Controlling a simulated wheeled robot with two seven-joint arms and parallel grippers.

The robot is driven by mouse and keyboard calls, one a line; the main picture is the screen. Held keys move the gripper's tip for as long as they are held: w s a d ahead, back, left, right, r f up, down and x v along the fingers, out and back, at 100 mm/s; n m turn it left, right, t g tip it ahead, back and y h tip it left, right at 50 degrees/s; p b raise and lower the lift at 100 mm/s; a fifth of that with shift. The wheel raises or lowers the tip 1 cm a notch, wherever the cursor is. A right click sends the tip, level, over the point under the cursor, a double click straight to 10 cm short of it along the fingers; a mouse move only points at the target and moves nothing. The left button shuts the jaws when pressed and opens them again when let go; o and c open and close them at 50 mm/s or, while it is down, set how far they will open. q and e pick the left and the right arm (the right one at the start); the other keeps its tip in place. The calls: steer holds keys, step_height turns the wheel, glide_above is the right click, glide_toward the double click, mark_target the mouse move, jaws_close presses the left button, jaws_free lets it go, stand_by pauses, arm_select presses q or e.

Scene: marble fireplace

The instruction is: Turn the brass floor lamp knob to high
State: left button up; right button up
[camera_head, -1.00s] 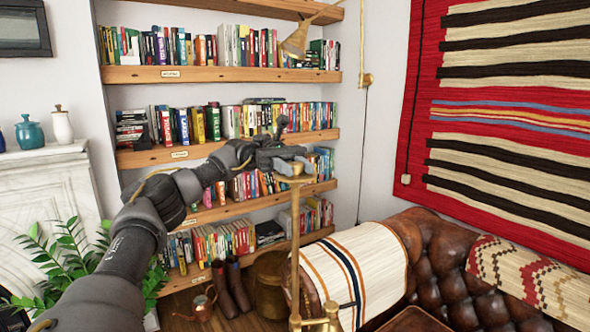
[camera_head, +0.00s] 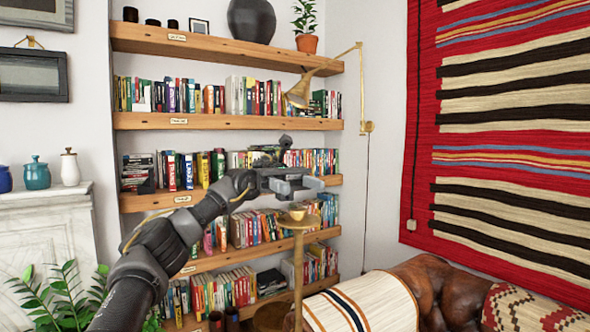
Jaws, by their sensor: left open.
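A brass stand (camera_head: 299,250) rises in front of the bookshelf at the middle. It has a round flat disc on top, with a small brass cup-shaped piece (camera_head: 297,214) on it. I cannot tell whether that piece is the lamp knob. A brass swing-arm lamp (camera_head: 299,93) with a cone shade is fixed to the wall by the shelf, higher up. My left gripper (camera_head: 308,184) is open and empty, just above the cup-shaped piece and apart from it in the picture. My right gripper is not in view.
Wooden bookshelves (camera_head: 230,123) full of books stand behind my left arm. A leather sofa (camera_head: 435,285) with a striped throw (camera_head: 365,303) is at the lower right. A marble mantel (camera_head: 45,200) and a leafy plant (camera_head: 65,295) are at the left. A red striped rug (camera_head: 510,130) hangs at the right.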

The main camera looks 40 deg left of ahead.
arm_select(q)
steer(key=s+d+r+b, duration=0.3)
steer(key=s+d+r, duration=0.3)
steer(key=s, duration=0.3)
steer(key=shift+d+r+b, duration=0.35)
steer(key=shift+d+r, duration=0.05)
steer(key=shift+r, duration=0.05)
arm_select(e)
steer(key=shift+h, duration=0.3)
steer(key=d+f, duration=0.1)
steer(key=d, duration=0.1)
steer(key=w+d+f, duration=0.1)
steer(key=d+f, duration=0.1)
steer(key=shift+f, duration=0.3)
arm_select(q)
steer(key=shift+s, duration=0.1)
